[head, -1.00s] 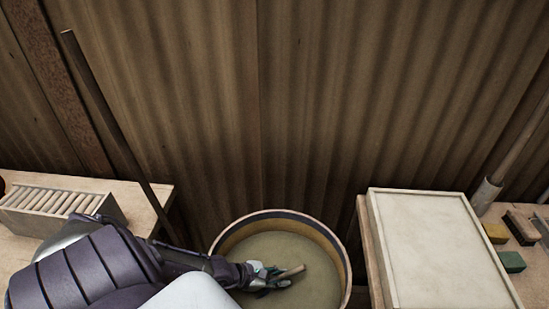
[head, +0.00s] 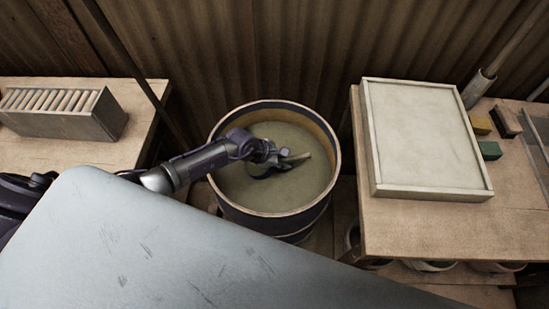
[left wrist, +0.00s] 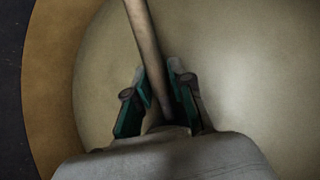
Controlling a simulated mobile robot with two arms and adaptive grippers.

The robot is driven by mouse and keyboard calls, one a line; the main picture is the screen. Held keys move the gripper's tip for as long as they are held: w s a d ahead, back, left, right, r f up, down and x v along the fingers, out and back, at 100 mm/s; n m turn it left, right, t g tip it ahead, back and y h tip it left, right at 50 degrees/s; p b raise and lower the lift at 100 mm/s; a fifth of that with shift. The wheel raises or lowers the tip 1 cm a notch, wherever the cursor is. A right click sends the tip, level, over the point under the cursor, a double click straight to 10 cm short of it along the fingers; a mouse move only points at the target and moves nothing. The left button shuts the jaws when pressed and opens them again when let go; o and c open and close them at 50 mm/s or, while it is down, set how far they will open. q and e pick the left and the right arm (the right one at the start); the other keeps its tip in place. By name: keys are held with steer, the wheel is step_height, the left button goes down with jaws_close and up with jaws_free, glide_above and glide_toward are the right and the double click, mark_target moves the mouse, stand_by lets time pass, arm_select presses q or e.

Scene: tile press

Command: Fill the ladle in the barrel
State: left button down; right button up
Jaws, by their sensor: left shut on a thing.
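The barrel (head: 275,224) stands in the middle of the head view, between two wooden benches, holding a murky greenish-grey liquid (head: 240,190). My left gripper (head: 280,160) is inside the barrel's mouth, shut on the ladle's handle (head: 299,157), a short brownish stick pointing right. In the left wrist view the handle (left wrist: 143,40) runs up between the two fingers (left wrist: 157,92), with the pale liquid behind and the barrel's inner wall (left wrist: 48,90) at left. The ladle's bowl is hidden, so I cannot tell if it holds liquid. My right gripper is not in view.
The left bench (head: 70,150) holds a grey box (head: 62,125) of pale slats. The right bench (head: 440,225) holds a shallow framed tray (head: 425,135), with small coloured blocks (head: 489,150) beyond it.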

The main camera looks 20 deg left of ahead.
mark_target(284, 159)
arm_select(q)
steer(key=shift+r+p, duration=1.4)
steer(key=shift+r, duration=0.4)
step_height(284, 159, up, 3)
steer(key=shift+w+f+p, duration=0.1)
steer(key=shift+f+p, duration=0.1)
steer(key=shift+p, duration=0.9)
steer(key=r+p, duration=0.1)
steer(key=d+r+p, duration=0.1)
steer(key=r+p, duration=0.2)
steer(key=shift+w+d+r+p, duration=0.25)
steer(key=shift+w+r+p, duration=0.05)
steer(key=shift+r+p, duration=0.1)
step_height(284, 159, up, 8)
steer(key=w+d+p, duration=0.1)
steer(key=d+p, duration=0.1)
steer(key=p, duration=0.4)
steer(key=shift+f+g+y+p, duration=0.25)
steer(key=shift+g+y+p, duration=0.05)
steer(key=shift+y+p, duration=0.1)
